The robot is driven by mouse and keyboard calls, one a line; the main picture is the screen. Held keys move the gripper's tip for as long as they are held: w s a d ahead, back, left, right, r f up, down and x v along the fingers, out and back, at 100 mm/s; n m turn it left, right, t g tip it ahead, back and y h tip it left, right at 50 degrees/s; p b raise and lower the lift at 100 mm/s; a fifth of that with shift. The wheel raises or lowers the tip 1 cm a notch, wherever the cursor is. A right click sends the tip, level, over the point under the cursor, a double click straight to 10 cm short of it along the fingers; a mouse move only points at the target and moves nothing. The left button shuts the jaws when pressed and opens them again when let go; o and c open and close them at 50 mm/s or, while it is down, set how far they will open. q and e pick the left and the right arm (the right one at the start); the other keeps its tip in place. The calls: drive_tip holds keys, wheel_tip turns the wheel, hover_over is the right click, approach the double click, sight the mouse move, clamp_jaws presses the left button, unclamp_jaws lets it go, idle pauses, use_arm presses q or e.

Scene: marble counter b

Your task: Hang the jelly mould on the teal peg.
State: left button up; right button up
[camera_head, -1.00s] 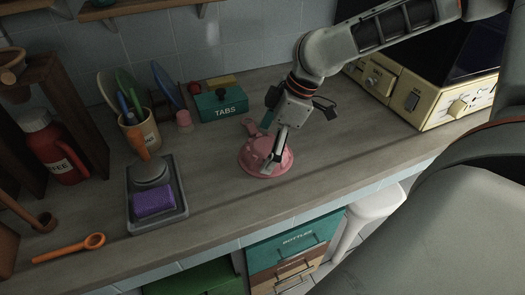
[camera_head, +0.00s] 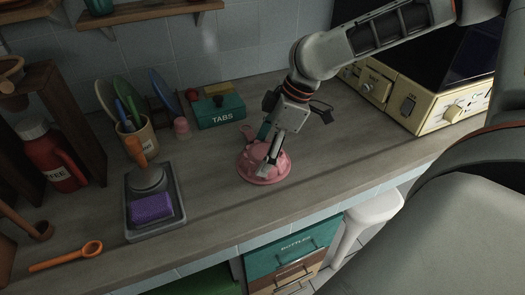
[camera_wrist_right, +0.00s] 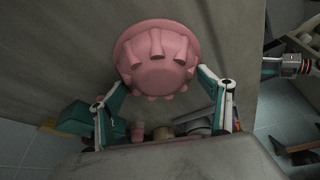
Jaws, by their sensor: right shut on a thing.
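The pink jelly mould (camera_head: 266,176) is a lobed dome with a wide rim. It appears to sit rim down on the counter, near the middle of the head view. The right wrist view shows its rounded, knobbed side and its rim (camera_wrist_right: 157,72). My right gripper (camera_head: 268,165) comes down over it and is shut on it; its fingers also show in the right wrist view (camera_wrist_right: 162,85). The fingers hide part of the mould. My left gripper does not show in the head view. I cannot make out a teal peg in either view.
A teal TABS box (camera_head: 219,113) stands behind the mould. A grey tray (camera_head: 130,222) with a purple sponge (camera_head: 151,208) is at left, near a utensil cup (camera_head: 143,135). A cream appliance (camera_head: 408,98) stands at right. Counter between mould and tray is clear.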

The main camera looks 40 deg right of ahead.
wheel_tip(320, 180, up, 19)
drive_tip(key=p, duration=0.4)
drive_tip(key=shift+w+f, duration=0.1)
drive_tip(key=shift+f, duration=0.1)
drive_tip(key=c, duration=0.4)
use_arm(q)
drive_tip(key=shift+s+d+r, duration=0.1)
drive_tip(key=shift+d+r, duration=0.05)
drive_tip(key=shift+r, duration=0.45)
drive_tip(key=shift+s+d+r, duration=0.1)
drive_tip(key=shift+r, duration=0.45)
use_arm(e)
drive_tip(key=shift+r, duration=0.4)
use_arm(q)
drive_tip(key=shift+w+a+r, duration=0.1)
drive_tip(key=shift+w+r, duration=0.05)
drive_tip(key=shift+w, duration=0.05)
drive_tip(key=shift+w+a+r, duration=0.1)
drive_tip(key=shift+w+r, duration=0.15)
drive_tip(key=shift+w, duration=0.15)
